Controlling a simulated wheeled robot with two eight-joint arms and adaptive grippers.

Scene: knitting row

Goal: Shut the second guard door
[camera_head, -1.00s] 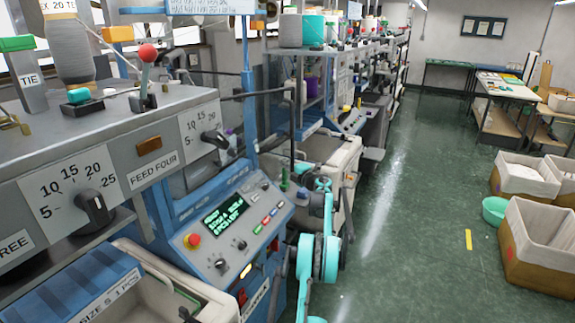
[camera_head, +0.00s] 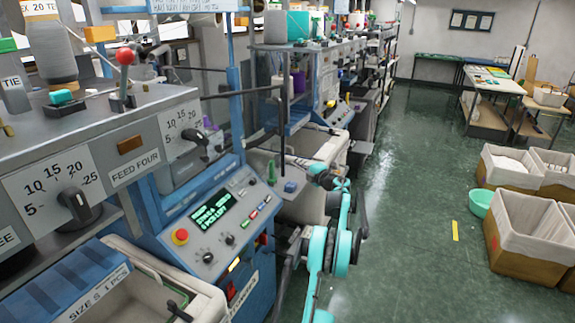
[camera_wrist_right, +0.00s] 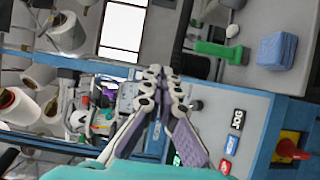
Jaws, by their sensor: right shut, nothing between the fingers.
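The guard door of the near blue machine appears as a dark bar frame (camera_head: 243,93) with a see-through middle. It stands out from the blue post toward the aisle, so it looks open. Its upright end bar (camera_head: 282,120) is just left of and above my right gripper (camera_head: 300,163). I cannot tell whether they touch. In the right wrist view my right gripper (camera_wrist_right: 153,75) has its fingertips together and empty. A dark bar (camera_wrist_right: 181,40) runs close beside the tips. My left gripper is not in view.
The control panel (camera_head: 212,215) with a red stop button (camera_head: 180,236) is left of my arm. A green item (camera_head: 271,172) and a blue block (camera_head: 290,187) sit close to the gripper. The aisle floor (camera_head: 400,220) is clear; bins (camera_head: 530,250) stand at right.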

